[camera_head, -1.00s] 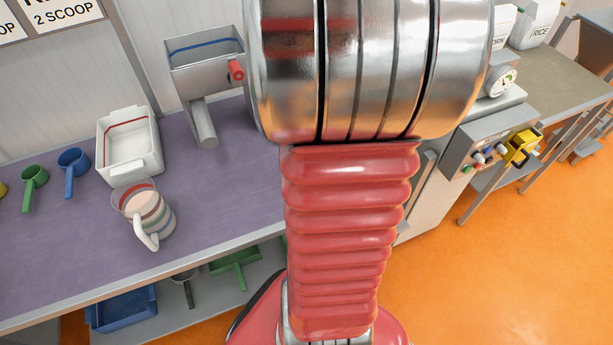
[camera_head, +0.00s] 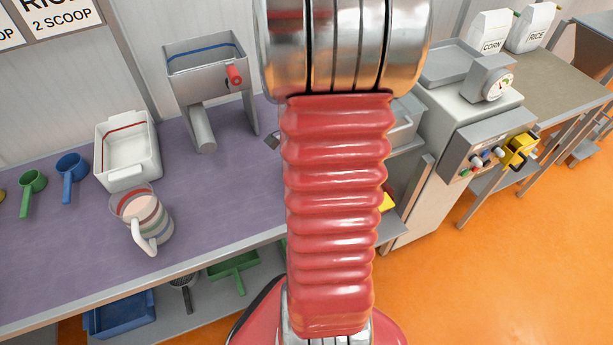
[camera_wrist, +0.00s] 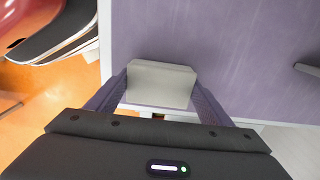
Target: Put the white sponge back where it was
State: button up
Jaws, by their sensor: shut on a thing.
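The white sponge (camera_wrist: 160,84) is a pale block in the wrist view, between the two fingers of my gripper (camera_wrist: 160,92). My gripper is shut on it, one finger against each side. The purple bench top (camera_wrist: 215,40) lies beyond the sponge in that view; I cannot tell whether the sponge touches it. In the head view my arm hides the gripper and the sponge.
On the purple bench (camera_head: 225,195) stand a white tub (camera_head: 128,165), a striped jug (camera_head: 148,228), blue (camera_head: 70,170) and green (camera_head: 33,183) scoops, and a metal hopper (camera_head: 207,75). A machine with a gauge (camera_head: 490,80) stands right of my arm.

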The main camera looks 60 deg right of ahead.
jog(key=shift+f, duration=0.65)
jog(key=shift+f, duration=0.1)
jog(key=o, duration=1)
notch_tip(320, 180, up, 12)
jog(key=shift+w, duration=0.1)
dwell(0.5)
